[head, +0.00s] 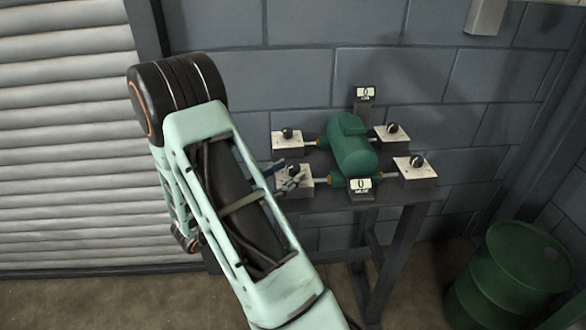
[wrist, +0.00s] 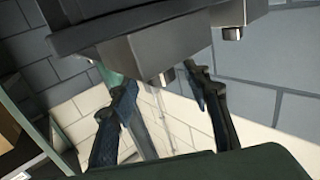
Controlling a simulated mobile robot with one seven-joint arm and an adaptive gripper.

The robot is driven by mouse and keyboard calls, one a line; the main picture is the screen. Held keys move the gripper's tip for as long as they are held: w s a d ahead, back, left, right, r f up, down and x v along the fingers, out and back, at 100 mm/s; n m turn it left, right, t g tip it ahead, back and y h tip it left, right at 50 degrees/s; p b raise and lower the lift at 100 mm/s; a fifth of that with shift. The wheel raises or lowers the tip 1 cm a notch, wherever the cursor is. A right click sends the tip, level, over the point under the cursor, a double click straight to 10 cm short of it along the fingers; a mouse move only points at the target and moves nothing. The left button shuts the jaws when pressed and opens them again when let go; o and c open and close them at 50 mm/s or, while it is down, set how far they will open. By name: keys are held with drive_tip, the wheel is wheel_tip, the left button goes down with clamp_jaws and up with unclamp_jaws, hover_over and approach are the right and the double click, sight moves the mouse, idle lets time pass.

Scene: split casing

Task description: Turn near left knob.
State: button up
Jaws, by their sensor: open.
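The near left box (head: 304,189) is pale and sits at the front left of the table, joined by a short rod to the green casing (head: 352,152). My gripper is open; whether a finger touches the knob cannot be told. In the wrist view the two dark fingers of my gripper (wrist: 163,100) stand well apart.
Other knobbed boxes stand at far left (head: 287,141), far right (head: 391,135) and near right (head: 415,171). Two small displays, near (head: 361,186) and far (head: 365,94), each seem to read 0. A green barrel (head: 510,275) stands at lower right. A block wall (head: 300,70) is behind.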

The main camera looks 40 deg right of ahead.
drive_tip(key=shift+w+d, duration=0.2)
drive_tip(key=shift+d, duration=1.1)
drive_tip(key=shift+c, duration=0.6)
drive_tip(key=c, duration=1)
